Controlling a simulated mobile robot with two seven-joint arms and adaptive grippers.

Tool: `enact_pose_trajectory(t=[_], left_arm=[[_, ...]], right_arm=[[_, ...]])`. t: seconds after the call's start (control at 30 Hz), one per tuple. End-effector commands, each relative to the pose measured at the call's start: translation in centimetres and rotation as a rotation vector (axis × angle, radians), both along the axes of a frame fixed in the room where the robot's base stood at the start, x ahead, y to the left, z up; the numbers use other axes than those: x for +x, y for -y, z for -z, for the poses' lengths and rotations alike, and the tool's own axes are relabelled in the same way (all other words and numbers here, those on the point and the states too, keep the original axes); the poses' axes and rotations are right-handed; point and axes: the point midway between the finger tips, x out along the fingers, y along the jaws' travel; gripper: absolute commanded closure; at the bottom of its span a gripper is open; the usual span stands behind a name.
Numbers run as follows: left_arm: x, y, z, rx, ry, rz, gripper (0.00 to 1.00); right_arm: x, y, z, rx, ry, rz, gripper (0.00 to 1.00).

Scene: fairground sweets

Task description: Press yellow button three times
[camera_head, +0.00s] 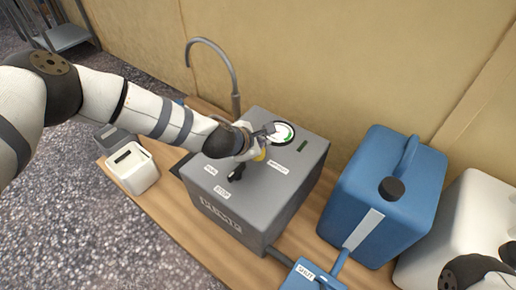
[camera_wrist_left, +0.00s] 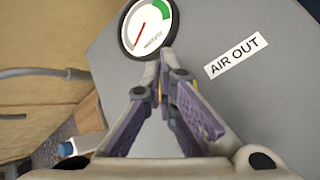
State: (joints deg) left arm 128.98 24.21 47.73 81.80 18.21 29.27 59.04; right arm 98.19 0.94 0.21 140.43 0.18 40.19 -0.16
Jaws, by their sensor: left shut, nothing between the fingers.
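The grey machine box (camera_head: 282,205) stands on a wooden bench. A small yellow patch (camera_head: 261,155), likely the yellow button, shows on its top beside my left gripper (camera_head: 262,137). The left gripper is shut and empty, pointing down at the box top just by the round gauge. In the left wrist view, the closed fingertips (camera_wrist_left: 163,70) are below the gauge, and a sliver of yellow (camera_wrist_left: 164,88) shows between the fingers. The fingers hide most of the yellow part, so I cannot tell whether they touch or press it.
The gauge (camera_head: 284,132) and an AIR OUT label (camera_wrist_left: 236,56) are close by. A black switch (camera_head: 237,172) sits on the box top. A blue canister (camera_head: 382,195) stands right, a white container (camera_head: 133,169) left, and a bent pipe (camera_head: 234,75) behind.

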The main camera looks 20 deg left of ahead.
Motion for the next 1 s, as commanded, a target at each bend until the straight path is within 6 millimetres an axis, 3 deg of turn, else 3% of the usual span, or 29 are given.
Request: enact_pose_trajectory(t=[1.0], left_arm=[[0.0, 0.0, 1.3, 0.000, -0.002, -0.001, 1.00]], right_arm=[[-0.1, 0.0, 0.6, 0.000, -0.009, 0.000, 0.60]])
